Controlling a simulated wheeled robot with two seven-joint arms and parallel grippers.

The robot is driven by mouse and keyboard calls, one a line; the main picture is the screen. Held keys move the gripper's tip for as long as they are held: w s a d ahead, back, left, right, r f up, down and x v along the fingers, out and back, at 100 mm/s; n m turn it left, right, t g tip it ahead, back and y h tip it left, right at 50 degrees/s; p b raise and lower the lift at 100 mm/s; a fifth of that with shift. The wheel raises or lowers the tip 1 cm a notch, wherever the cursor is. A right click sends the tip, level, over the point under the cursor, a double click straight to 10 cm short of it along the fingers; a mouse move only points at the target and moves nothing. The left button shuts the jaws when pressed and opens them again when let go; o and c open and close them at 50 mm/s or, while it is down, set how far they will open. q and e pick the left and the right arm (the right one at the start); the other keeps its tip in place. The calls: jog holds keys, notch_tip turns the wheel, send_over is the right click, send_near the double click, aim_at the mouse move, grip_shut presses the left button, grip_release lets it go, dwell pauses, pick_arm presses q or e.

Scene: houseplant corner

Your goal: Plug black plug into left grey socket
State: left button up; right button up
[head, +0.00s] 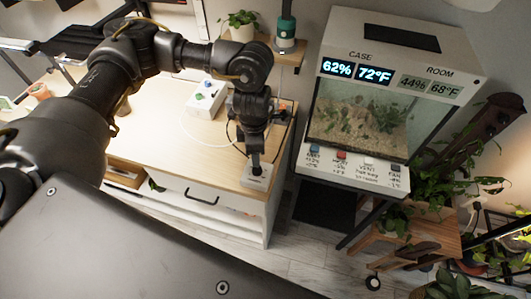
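My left arm reaches in from the left across the wooden table. Its gripper (256,158) points down at a light grey block (257,181) at the table's front right corner. The dark fingertips are at the top of this block; whether they touch it is unclear. The block looks like a socket, but its openings are hidden or too small to make out. The black plug cannot be told apart from the dark gripper. A thin dark cable (228,132) curves beside the gripper. Whether the fingers hold anything is unclear. My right gripper is out of view.
A white box (207,98) with coloured knobs sits behind on the table (175,140). A drawer front (203,196) is below. A terrarium cabinet (365,115) with lit displays stands to the right, across a gap. Plants and a wooden stool (410,245) are at far right.

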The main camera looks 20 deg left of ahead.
pick_arm(q)
jog(key=d+m, duration=0.1)
jog(key=d+r+m, duration=0.1)
jog(key=m, duration=0.1)
jog(key=d+r+m, duration=0.1)
jog(key=d, duration=0.1)
jog(key=shift+s+r+m, duration=0.15)
jog(key=shift+s+m, duration=0.15)
